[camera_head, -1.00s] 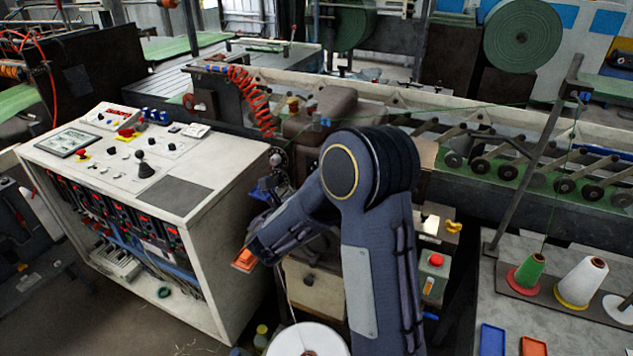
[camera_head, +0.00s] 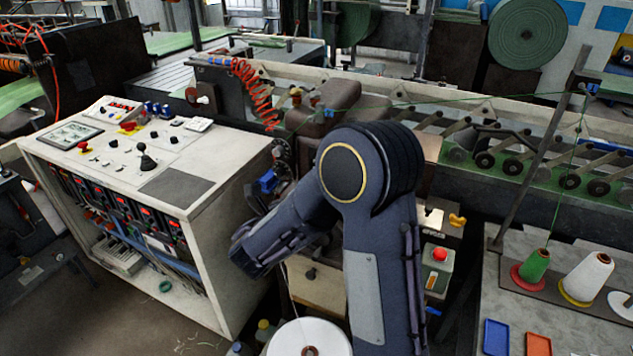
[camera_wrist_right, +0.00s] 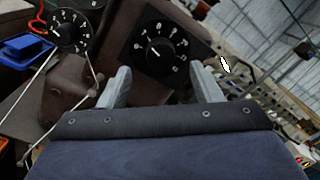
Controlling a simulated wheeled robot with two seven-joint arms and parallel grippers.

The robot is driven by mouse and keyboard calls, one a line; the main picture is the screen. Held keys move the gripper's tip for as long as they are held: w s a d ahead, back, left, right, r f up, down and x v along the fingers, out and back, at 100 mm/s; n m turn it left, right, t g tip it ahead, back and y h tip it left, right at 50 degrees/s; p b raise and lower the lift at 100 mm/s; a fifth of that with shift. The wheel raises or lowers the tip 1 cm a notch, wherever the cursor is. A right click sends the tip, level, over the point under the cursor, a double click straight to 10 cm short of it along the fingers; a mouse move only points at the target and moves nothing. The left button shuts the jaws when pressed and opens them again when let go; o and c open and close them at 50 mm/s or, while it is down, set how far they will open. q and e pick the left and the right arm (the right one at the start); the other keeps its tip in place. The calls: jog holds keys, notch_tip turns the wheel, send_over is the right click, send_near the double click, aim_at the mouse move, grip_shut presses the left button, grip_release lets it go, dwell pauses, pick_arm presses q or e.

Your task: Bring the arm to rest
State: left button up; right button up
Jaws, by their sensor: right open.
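My right arm rises from the bottom of the head view and bends over to the left at a large round elbow, in front of the sewing machine (camera_head: 335,100). Its gripper is hidden behind the forearm in the head view. In the right wrist view my right gripper (camera_wrist_right: 165,85) shows two grey fingers spread apart with nothing between them. A black numbered dial (camera_wrist_right: 160,52) lies beyond the fingertips, on a dark brown machine housing. My left gripper is not in view.
A control cabinet (camera_head: 217,160) stands to the left. A box with a red button (camera_head: 440,254) is close right of my arm. A white thread cone (camera_head: 309,338) stands below. Thread cones (camera_head: 585,278) and small trays (camera_head: 495,337) are on the right table. A second dial (camera_wrist_right: 68,30) is at upper left.

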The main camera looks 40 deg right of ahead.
jog(key=v, duration=0.2)
jog(key=shift+s+a, duration=0.1)
jog(key=shift+a, duration=0.15)
